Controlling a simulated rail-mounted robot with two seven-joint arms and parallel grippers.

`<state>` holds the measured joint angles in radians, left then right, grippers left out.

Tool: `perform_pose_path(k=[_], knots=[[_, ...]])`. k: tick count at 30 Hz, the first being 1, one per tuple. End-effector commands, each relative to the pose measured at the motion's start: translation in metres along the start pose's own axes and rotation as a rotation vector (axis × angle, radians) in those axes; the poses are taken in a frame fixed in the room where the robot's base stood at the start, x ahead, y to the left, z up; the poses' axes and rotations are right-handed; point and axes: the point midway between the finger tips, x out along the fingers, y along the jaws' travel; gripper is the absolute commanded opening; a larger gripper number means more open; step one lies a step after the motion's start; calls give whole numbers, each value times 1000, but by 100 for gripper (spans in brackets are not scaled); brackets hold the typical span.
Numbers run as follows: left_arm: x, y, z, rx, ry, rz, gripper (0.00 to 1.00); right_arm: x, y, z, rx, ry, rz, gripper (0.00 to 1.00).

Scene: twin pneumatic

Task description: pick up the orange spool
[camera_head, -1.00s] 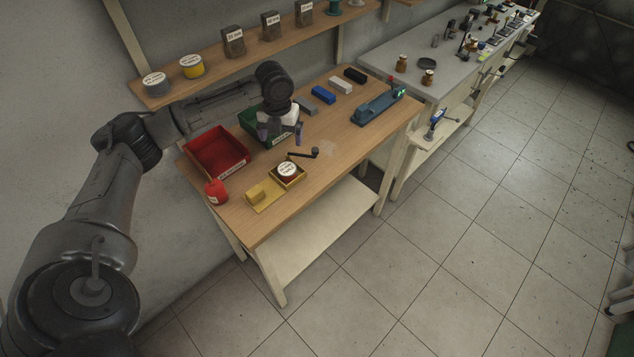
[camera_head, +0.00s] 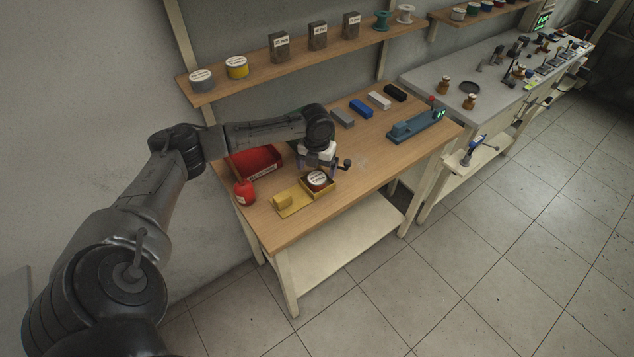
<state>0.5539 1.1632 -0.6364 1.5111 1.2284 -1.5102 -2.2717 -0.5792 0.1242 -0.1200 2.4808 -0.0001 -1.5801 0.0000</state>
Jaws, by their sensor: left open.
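I cannot clearly make out an orange spool. A teal spool (camera_head: 381,20) and a white spool (camera_head: 404,14) stand on the wall shelf. A round item (camera_head: 318,179) with a white labelled top and reddish side sits in a small yellow box on the workbench. My left gripper (camera_head: 319,171) points down over the bench, open, close behind and above that round item. I cannot tell whether it touches it. The green bin is mostly hidden behind my left arm. My right gripper is not in view.
A red bin (camera_head: 254,162), a red container (camera_head: 244,193) and a yellow fixture (camera_head: 289,203) are on the bench's left. Several coloured blocks and a blue-grey device (camera_head: 417,127) are farther right. The bench's right front is clear. A grey table (camera_head: 440,83) stands beyond.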

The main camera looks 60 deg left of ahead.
Motion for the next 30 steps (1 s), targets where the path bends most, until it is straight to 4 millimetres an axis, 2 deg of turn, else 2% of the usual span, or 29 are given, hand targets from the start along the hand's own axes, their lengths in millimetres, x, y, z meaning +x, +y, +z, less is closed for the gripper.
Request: perform_pose_path(k=[3, 7, 15, 30], knots=[[19, -2, 1, 0, 3, -1, 92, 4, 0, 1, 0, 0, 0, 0], [34, -2, 1, 0, 1, 0, 92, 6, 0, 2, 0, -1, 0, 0], [38, -1, 1, 1, 0, 0, 92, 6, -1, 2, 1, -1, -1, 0], [38, -1, 1, 1, 0, 0, 45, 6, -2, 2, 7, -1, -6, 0]])
